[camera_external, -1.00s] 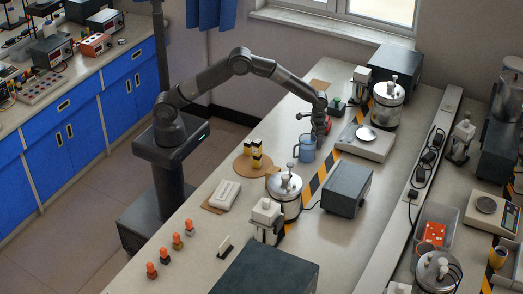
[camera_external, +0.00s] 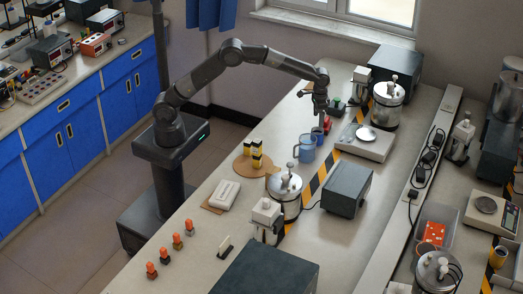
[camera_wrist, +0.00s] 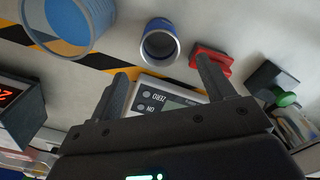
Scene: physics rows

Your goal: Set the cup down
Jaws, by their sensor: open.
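A small blue cup (camera_external: 317,134) stands upright on the long bench, just behind and to the right of a larger light-blue mug (camera_external: 305,148). In the wrist view the small cup (camera_wrist: 160,44) shows its open mouth and grey inside, and it appears empty. The blue mug (camera_wrist: 72,25) is at the upper left there, apart from the cup. My gripper (camera_external: 320,113) is above the small cup, pointing down. In the wrist view my gripper (camera_wrist: 164,76) has its two fingers wide apart with nothing between them, clear of the cup.
A red block (camera_wrist: 211,60) lies close to the cup. A scale (camera_external: 365,142) stands to the right, and a green-topped item (camera_external: 336,102) behind. Black-and-yellow tape (camera_external: 322,170) crosses the bench. A dark box (camera_external: 346,188) stands nearer the camera.

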